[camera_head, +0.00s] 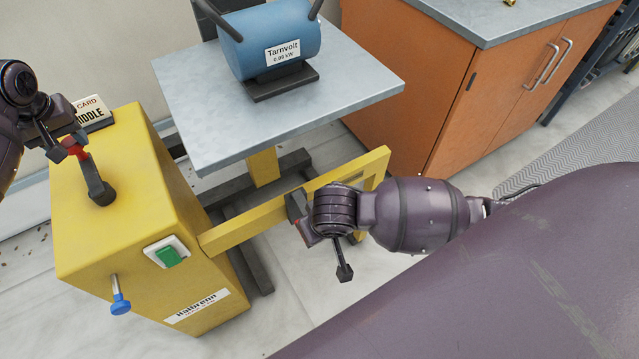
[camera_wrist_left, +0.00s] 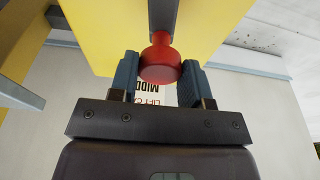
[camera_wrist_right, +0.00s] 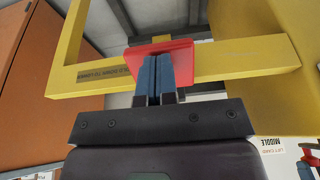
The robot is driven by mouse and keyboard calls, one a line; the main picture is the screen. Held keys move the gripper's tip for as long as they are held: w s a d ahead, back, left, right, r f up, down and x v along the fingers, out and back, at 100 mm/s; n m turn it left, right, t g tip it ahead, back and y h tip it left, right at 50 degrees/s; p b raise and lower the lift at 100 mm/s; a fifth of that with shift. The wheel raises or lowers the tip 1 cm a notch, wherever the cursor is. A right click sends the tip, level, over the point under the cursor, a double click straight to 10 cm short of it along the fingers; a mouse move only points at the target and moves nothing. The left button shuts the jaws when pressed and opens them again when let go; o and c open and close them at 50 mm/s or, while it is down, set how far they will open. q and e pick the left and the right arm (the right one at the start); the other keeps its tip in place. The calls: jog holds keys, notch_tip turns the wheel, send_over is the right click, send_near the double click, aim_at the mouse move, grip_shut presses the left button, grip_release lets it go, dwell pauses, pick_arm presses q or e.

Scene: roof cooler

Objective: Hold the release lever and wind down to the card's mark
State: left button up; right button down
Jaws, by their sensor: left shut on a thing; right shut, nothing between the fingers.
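The release lever (camera_head: 97,178) is a dark arm with a red knob on top of the yellow cabinet. My left gripper (camera_wrist_left: 160,75) is shut on the red knob (camera_wrist_left: 160,60), one finger on each side. The lift table (camera_head: 190,125) has a pale top carrying a blue motor (camera_head: 262,40). My right gripper (camera_wrist_right: 160,80) is shut and empty in front of a red plate (camera_wrist_right: 178,48) at the yellow bar. Whether they touch is unclear.
The yellow cabinet (camera_head: 85,245) has a green switch (camera_head: 168,256) and a blue-knobbed handle (camera_head: 121,303) on its side. A yellow frame bar (camera_head: 245,228) runs from it below the tabletop. An orange cupboard (camera_head: 445,110) stands at the back right. Pale floor shows between.

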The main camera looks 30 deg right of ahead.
pick_arm(q)
jog(key=shift+d, duration=0.25)
jog(key=shift+d+f, duration=0.1)
jog(key=shift+d, duration=0.8)
pick_arm(e)
jog(key=shift+f, duration=0.1)
